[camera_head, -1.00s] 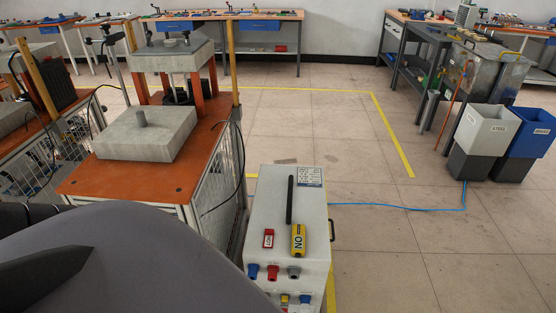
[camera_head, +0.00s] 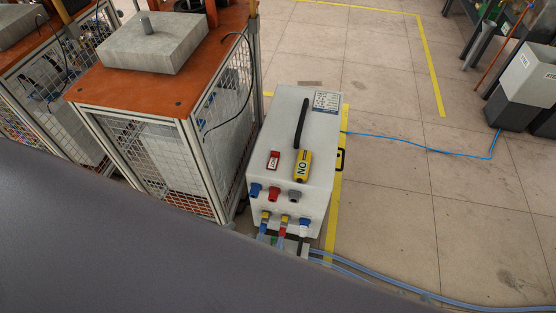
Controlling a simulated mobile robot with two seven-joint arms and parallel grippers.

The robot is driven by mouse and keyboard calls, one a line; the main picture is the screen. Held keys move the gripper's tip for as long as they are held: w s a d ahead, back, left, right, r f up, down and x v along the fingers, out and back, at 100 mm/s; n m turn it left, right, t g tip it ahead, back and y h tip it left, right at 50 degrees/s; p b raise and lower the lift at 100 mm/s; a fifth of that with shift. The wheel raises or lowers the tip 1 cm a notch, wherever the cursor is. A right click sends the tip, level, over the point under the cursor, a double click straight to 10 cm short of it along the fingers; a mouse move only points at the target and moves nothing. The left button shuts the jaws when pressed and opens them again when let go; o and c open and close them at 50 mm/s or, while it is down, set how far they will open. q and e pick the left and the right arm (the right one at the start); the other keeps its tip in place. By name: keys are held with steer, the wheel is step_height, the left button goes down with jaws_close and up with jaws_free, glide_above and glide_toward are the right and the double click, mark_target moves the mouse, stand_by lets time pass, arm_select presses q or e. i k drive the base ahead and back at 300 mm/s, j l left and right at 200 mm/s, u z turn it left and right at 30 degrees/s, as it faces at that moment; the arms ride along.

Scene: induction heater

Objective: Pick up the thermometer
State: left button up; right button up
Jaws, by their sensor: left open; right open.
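Neither of my grippers is in view. Nothing touches the thermometer.
A small red labelled device (camera_head: 273,160) lies left of the thermometer. Coloured connectors and cables are on the cabinet's front. An orange-topped caged bench (camera_head: 110,90) with a grey block (camera_head: 152,44) stands to the left.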

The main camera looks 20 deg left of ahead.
mark_target(301, 173)
steer(key=i+l+u, duration=0.1)
steer(key=u, duration=0.25)
steer(key=l+u, duration=0.15)
steer(key=u, duration=0.2)
steer(key=i+l+u, duration=0.1)
steer(key=u, duration=0.25)
steer(key=i+l+u, duration=0.1)
steer(key=l+u, duration=0.35)
steer(key=i+l+u, duration=0.1)
steer(key=l+u, duration=0.3)
